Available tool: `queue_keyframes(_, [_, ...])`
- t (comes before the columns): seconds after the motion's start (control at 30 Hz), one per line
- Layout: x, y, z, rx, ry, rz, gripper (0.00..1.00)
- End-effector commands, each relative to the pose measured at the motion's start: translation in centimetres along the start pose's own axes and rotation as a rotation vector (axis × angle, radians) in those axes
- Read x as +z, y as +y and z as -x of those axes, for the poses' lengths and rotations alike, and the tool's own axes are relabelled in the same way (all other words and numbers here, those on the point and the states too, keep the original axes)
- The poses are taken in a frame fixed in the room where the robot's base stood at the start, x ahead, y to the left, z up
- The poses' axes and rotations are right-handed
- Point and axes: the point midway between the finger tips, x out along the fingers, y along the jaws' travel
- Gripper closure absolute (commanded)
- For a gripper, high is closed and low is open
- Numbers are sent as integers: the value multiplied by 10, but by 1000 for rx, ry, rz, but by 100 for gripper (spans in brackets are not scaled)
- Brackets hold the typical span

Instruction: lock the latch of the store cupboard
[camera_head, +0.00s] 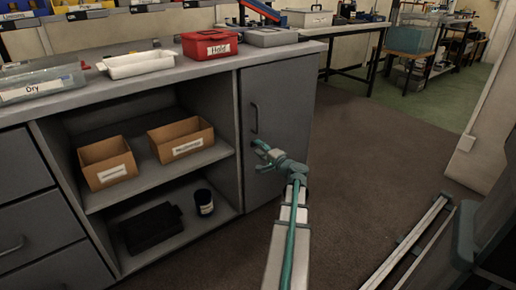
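The store cupboard (288,92) appears to be the grey door at the right end of the workbench. Its door looks closed, with a dark vertical bar handle (254,118) near its left edge. My gripper (258,155) is in front of the door, just below the handle. Its two teal fingers look spread apart, with nothing visible between them. I cannot tell whether it touches the door. I cannot make out a latch; my gripper and arm cover part of the lower door.
Open shelves left of the door hold two cardboard boxes (181,139), a black case (152,227) and a dark jar (204,202). A red box (210,43) and a white tray (137,64) stand on the worktop (165,77). Brown floor (375,150) right of the cupboard is clear.

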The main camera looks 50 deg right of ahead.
Motion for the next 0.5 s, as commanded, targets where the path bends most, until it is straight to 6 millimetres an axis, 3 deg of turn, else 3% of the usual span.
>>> queue_keyframes(0.3, [1,0,62,0,5,0,62])
queue_keyframes(0.5, [1,0,92,0,3,0,62])
